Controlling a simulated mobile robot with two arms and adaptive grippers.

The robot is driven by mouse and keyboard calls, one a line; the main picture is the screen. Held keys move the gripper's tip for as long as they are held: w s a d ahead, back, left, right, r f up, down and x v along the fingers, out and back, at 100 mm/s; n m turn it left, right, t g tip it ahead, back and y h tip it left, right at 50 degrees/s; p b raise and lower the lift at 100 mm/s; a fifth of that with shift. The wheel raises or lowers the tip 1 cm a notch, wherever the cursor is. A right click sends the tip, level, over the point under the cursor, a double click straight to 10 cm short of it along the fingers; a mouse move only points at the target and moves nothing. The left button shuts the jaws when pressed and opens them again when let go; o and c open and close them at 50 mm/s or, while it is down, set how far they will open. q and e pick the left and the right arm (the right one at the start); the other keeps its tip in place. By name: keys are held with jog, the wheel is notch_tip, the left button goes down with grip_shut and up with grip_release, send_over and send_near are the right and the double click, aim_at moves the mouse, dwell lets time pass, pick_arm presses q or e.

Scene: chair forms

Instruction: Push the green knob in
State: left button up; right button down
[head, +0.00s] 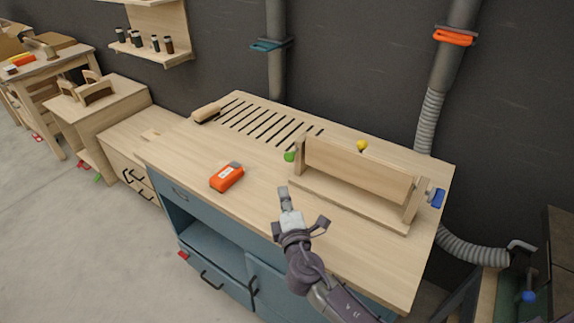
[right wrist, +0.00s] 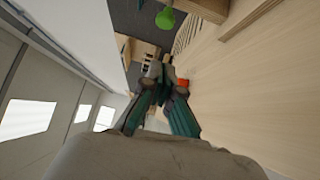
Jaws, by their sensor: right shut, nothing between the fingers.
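The green knob (head: 290,156) sticks out from the left end of a wooden fixture (head: 352,172) on the workbench. It also shows at the top of the right wrist view (right wrist: 166,18), apart from my fingers. My right gripper (head: 284,192) is over the bench top, below and slightly left of the knob in the head view. It is shut and empty, with its fingertips together in the right wrist view (right wrist: 160,72). My left gripper is not in view.
An orange tool (head: 227,177) lies on the workbench (head: 180,150) left of my gripper. A wooden brush (head: 206,112) lies by the slots. The fixture also has a yellow knob (head: 362,145) and a blue knob (head: 438,198). Bare bench top surrounds my gripper.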

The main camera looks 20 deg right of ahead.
aim_at(292, 160)
jog(key=w+d, duration=0.1)
jog(key=w, duration=0.2)
jog(key=w+d+p, duration=0.1)
jog(key=w, duration=0.2)
jog(key=w+d+p, duration=0.1)
jog(key=w+d, duration=0.1)
jog(key=w, duration=0.1)
jog(key=shift+w+r, duration=0.1)
jog(key=shift+r, duration=0.25)
jog(key=shift+w+d+f, duration=0.1)
jog(key=shift+w, duration=0.05)
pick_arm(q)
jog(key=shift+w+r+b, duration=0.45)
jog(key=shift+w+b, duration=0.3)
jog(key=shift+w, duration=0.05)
pick_arm(e)
jog(key=shift+w+d+r, duration=0.2)
jog(key=shift+w+d, duration=0.45)
jog(key=shift+d, duration=0.3)
